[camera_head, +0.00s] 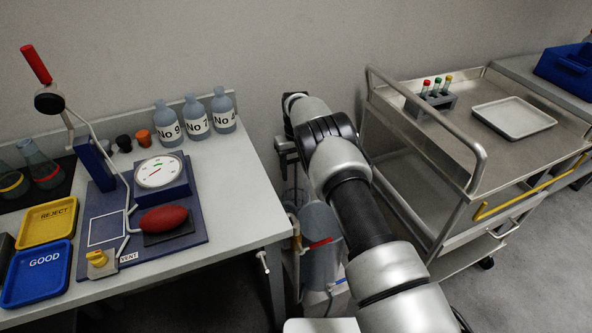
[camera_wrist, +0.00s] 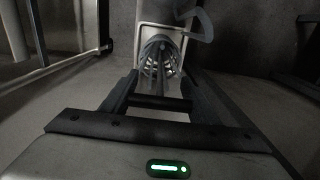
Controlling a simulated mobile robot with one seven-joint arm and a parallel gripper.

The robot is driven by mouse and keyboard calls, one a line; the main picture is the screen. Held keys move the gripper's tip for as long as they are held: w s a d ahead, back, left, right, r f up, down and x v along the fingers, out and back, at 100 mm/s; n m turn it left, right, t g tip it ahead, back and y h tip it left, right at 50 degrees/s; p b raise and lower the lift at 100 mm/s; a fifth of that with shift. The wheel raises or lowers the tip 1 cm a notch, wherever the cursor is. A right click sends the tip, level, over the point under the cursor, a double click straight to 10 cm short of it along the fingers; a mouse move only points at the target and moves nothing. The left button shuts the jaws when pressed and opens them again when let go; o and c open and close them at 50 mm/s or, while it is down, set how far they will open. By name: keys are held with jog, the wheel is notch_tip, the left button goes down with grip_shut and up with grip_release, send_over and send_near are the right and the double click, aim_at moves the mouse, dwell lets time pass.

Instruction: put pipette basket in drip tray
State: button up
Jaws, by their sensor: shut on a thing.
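In the wrist view my gripper (camera_wrist: 161,88) has its two fingers on either side of a dark crossbar (camera_wrist: 160,102), shut on it. Just beyond the fingers is a round, slotted, cage-like thing (camera_wrist: 159,62), which looks like the pipette basket; the bar appears to be its handle. A pale frame or rim surrounds it at the back. In the head view my arm hides most of the area under my wrist, and I cannot make out the basket there. A shallow grey tray (camera_head: 513,117), possibly the drip tray, lies empty on the steel cart's top.
A grey cylinder (camera_head: 321,245) with a red band stands low between the bench (camera_head: 232,215) and the steel cart (camera_head: 450,150). The cart's raised rail faces my arm. A tube rack (camera_head: 431,101) stands left of the tray. Bottles (camera_head: 196,122) line the bench's back.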

jog(key=o, duration=1.3)
jog(key=shift+o, duration=0.2)
